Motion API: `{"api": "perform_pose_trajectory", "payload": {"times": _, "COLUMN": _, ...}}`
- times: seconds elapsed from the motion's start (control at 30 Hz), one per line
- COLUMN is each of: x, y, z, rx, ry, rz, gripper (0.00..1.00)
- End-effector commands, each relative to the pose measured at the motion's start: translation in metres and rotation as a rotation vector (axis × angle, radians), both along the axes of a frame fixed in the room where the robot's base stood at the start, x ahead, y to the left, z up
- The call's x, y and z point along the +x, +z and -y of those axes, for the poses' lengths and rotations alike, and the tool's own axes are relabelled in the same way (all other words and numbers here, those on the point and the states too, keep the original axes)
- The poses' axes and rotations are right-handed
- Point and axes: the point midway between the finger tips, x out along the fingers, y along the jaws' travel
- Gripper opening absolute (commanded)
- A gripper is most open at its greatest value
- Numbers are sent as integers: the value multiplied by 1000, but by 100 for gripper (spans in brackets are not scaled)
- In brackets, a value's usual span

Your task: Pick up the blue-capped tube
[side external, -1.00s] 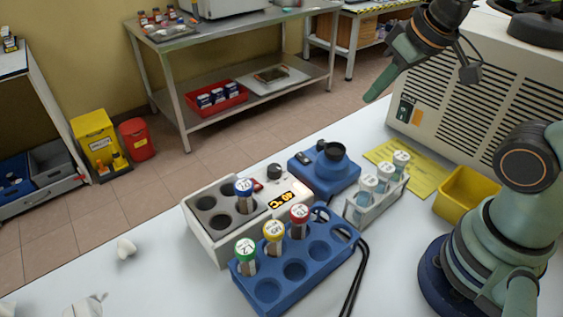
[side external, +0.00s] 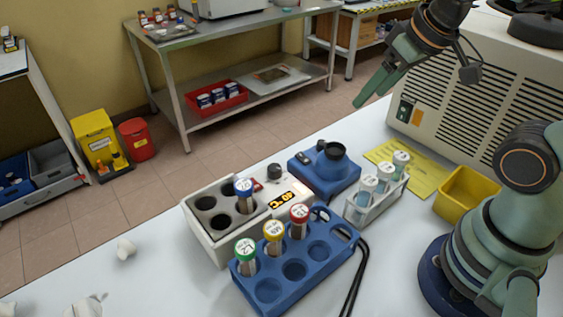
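The blue-capped tube (side external: 243,189) stands upright in a hole of the white heating block (side external: 226,238), at its right back corner. Its cap and upper part show; the lower part is hidden in the block. My gripper (side external: 369,98) is high at the upper right, well away from the tube and above the level of the bench. Its two green fingers point down and left with a gap between them, and nothing is held.
A blue rack (side external: 267,291) in front of the block holds green-, yellow- and red-capped tubes. A blue device (side external: 325,171), a clear rack of white-capped tubes (side external: 375,206) and a yellow bin (side external: 466,193) stand to the right. A black cable lies beside the blue rack.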

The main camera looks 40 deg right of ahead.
Motion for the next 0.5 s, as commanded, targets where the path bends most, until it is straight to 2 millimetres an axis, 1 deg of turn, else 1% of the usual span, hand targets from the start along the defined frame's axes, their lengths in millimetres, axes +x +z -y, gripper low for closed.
{"api": "perform_pose_trajectory", "payload": {"times": 0.27, "x": 2, "y": 1, "z": -2, "rx": -4, "ry": 17, "rz": -6, "gripper": 70}}
{"api": "perform_pose_trajectory", "payload": {"times": 0.37, "x": 9, "y": 5, "z": -12, "rx": -23, "ry": 85, "rz": -34, "gripper": 70}}
{"api": "perform_pose_trajectory", "payload": {"times": 0.47, "x": 21, "y": 10, "z": -32, "rx": -58, "ry": 215, "rz": -82, "gripper": 70}}
{"api": "perform_pose_trajectory", "payload": {"times": 0.5, "x": 28, "y": 12, "z": -42, "rx": -76, "ry": 279, "rz": -103, "gripper": 70}}
